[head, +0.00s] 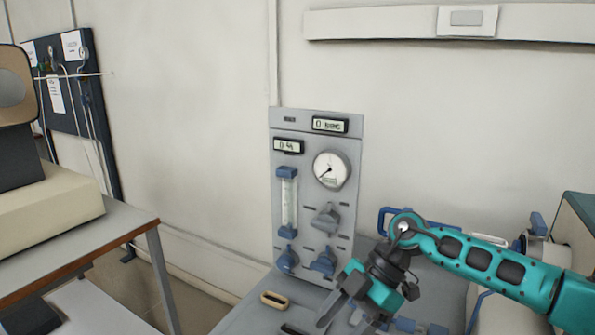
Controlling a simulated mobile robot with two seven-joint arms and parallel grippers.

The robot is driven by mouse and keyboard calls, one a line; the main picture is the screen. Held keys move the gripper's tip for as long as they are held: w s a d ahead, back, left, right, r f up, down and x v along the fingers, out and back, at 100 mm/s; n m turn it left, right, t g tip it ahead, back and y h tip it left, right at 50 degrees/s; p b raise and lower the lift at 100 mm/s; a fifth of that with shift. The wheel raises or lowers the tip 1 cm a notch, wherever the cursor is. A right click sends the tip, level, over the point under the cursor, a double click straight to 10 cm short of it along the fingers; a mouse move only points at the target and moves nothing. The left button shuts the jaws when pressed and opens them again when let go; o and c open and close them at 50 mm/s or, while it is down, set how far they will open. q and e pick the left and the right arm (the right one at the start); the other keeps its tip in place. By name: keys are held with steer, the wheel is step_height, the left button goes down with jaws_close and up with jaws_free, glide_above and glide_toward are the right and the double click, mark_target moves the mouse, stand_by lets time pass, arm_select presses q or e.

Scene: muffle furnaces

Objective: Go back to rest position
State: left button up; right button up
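My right arm (490,262) is teal and comes in from the right edge. Its gripper (343,318) points down and to the left over the grey bench, in front of the control panel's lower right part. The two grey fingers look spread apart, with nothing visible between them, though the tips are close to the bottom edge. My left gripper is not in view.
A grey control panel (312,150) with a round gauge (332,170), displays and blue-grey knobs stands against the wall. A yellowish oval handle (275,300) lies on the bench. A beige instrument (48,205) sits on a table at left. A furnace-like body (575,225) stands at right.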

steer(key=s+a+r+m+t+y, duration=0.2)
steer(key=a+t+y, duration=0.2)
steer(key=a+y, duration=0.2)
steer(key=s+a+r+m+t+y, duration=0.1)
steer(key=s+a+m+t+y, duration=0.15)
steer(key=a+y, duration=0.4)
steer(key=w+d+f+m+t+h, duration=0.1)
steer(key=d+f+m+t+h, duration=0.95)
steer(key=d+m+t, duration=0.2)
steer(key=s+d+f+m+g+h, duration=0.3)
steer(key=s+d+f+h, duration=0.4)
steer(key=s+d+f, duration=0.4)
step_height(320, 180, down, 3)
steer(key=shift+s+r+m+g+h, duration=0.2)
steer(key=shift+s+m+g+h, duration=0.15)
steer(key=shift+s+g, duration=0.4)
steer(key=shift+w, duration=0.15)
steer(key=shift+c, duration=0.4)
